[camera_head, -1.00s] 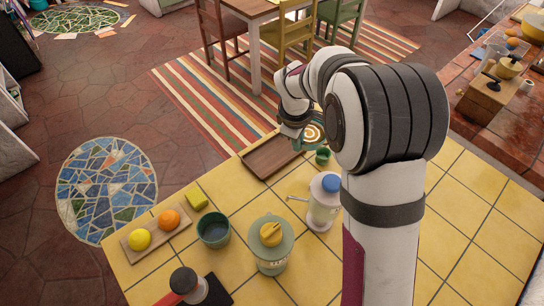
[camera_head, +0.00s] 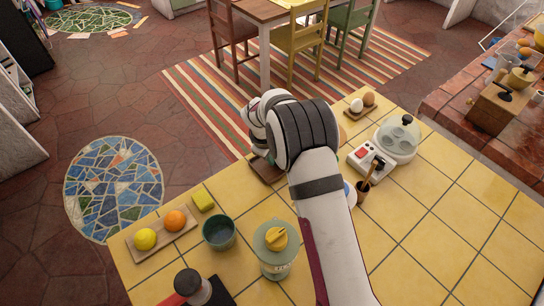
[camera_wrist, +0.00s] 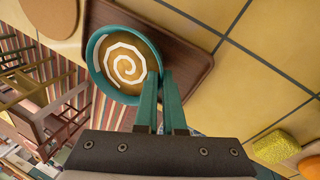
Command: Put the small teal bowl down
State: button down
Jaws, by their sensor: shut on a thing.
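My gripper (camera_wrist: 165,88) is shut on the rim of the small teal bowl (camera_wrist: 97,55) in the wrist view. The bowl has a white spiral on a tan-brown inside. It overlaps the brown wooden tray (camera_wrist: 197,50) in that view; I cannot tell whether it touches the tray. In the head view my arm hides the bowl and fingertips, and only part of the tray (camera_head: 266,171) shows beside my wrist.
An egg cooker (camera_head: 397,139) stands at right. Bare tiles lie at front right.

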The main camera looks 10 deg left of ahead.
jog(key=shift+f, duration=0.1)
jog(key=c, duration=1)
grip_release()
jog(key=v, duration=1.2)
jog(key=s+d+r+m+g, duration=0.2)
jog(key=s+d+r+m, duration=0.55)
jog(key=s+d, duration=0.3)
jog(key=s+d+m+y, duration=0.1)
jog(key=s+m, duration=0.4)
jog(key=s, duration=0.6)
jog(key=s+d+m+g+y, duration=0.1)
jog(key=s+m, duration=0.5)
jog(key=s, duration=0.6)
jog(key=shift+s+d+y, duration=0.2)
jog(key=shift+d+y, duration=0.3)
jog(key=shift+d, duration=0.35)
jog(key=shift+r, duration=0.1)
